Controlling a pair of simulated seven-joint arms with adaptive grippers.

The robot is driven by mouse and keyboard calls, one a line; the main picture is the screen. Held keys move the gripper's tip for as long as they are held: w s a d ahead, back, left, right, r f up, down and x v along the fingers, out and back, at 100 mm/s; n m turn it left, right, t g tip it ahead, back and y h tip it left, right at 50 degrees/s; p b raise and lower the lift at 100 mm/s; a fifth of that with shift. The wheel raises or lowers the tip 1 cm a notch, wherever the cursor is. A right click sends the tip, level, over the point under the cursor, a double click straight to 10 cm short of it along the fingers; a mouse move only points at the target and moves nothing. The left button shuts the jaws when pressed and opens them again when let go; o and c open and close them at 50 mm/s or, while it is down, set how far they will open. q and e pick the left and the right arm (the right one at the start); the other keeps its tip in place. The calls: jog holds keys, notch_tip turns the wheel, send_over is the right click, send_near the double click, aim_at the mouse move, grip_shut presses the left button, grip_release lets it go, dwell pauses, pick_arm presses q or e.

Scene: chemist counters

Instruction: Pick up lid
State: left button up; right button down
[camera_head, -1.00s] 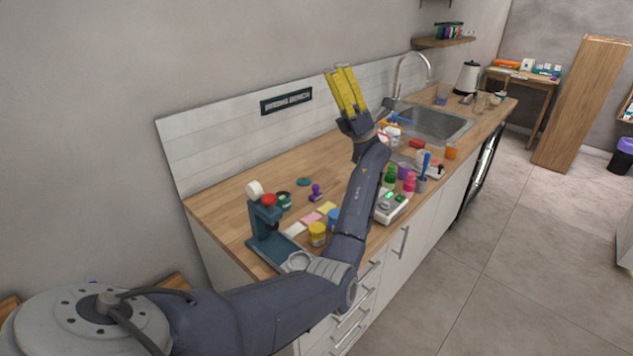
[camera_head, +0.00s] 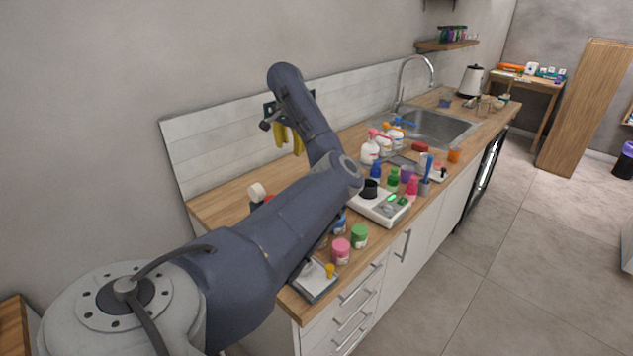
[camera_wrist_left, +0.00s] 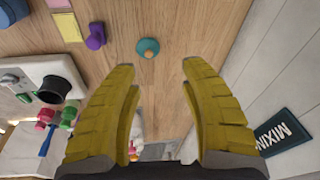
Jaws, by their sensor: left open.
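The lid (camera_wrist_left: 149,47) appears to be the small teal disc with a raised brown knob, lying on the wooden counter in the left wrist view. My arm hides it in the head view. My left gripper (camera_head: 289,147) has yellow fingers pointing down over the counter by the back wall. In the left wrist view the gripper (camera_wrist_left: 160,68) is open and empty, with the lid apart from it, ahead of and between the fingertips, slightly left of centre. My right gripper is in neither view.
A purple piece (camera_wrist_left: 96,36) lies beside the lid. A scale (camera_head: 380,205) with a dark cup (camera_head: 370,187) and several bottles stand to the right. The counter around the lid is mostly bare.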

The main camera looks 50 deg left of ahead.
pick_arm(q)
jog(key=shift+n+t+h, duration=0.3)
jog(key=shift+t+h, duration=0.1)
jog(key=shift+t, duration=0.3)
jog(key=x, duration=0.5)
jog(key=w+x, duration=0.1)
jog(key=x, duration=0.5)
jog(key=w+d+x, duration=0.1)
jog(key=x, duration=0.5)
jog(key=shift+r, duration=0.1)
jog(key=shift+c, duration=0.2)
grip_shut()
